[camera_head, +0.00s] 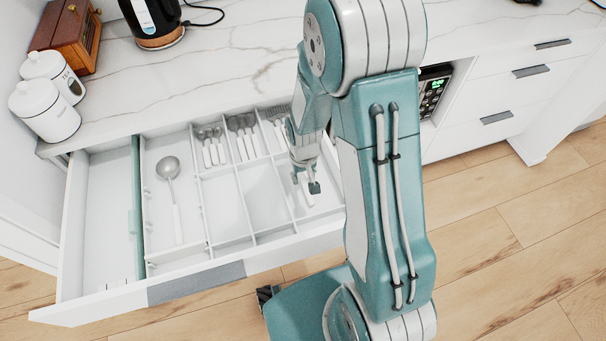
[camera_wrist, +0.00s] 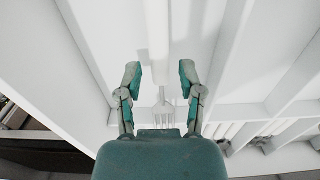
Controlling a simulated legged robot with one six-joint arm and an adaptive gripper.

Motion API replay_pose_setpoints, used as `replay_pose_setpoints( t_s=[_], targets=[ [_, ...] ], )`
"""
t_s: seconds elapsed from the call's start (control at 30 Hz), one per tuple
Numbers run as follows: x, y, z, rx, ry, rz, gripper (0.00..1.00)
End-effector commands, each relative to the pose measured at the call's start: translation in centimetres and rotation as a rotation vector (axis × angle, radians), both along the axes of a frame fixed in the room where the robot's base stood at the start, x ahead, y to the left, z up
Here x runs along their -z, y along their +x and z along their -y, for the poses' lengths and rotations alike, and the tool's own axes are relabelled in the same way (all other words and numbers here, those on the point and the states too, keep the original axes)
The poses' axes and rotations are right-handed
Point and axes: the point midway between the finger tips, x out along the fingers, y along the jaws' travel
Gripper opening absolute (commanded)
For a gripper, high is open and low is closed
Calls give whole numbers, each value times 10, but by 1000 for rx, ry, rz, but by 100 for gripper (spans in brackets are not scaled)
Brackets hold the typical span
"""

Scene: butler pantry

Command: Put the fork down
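My gripper (camera_head: 307,186) is low over the right-hand compartment of the open drawer (camera_head: 204,262). In the wrist view its two fingers (camera_wrist: 159,77) are apart, with a gap on both sides of the fork. The fork (camera_wrist: 157,35) has a white handle running up between and beyond the fingers, and metal tines near the gripper's palm. Neither finger visibly touches it. It appears to lie on the compartment floor, though its exact contact is hard to tell. In the head view my gripper and arm mostly hide it.
The divider holds spoons (camera_head: 212,148) and other forks (camera_head: 277,118) in its back compartments, and a ladle (camera_head: 170,180) at left. Thin divider walls stand close to my gripper. Canisters (camera_head: 45,110) and a kettle (camera_head: 155,20) stand on the marble counter (camera_head: 235,60).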

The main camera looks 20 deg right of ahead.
Motion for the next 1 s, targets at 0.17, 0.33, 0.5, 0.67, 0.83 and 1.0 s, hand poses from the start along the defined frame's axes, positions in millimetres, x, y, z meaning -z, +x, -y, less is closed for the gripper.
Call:
replay_pose_setpoints(
  t_s=[0.17,0.33,0.5,0.67,0.83,1.0],
  targets=[
    [0,0,0,-1,0,0,59],
    [-1,0,0,-1,0,0,59],
    [-17,1,0,-1,0,4,59],
    [-46,1,0,-1,0,6,59],
    [-81,2,0,-1,0,6,59],
    [-110,1,0,-1,0,3,59]
  ],
)
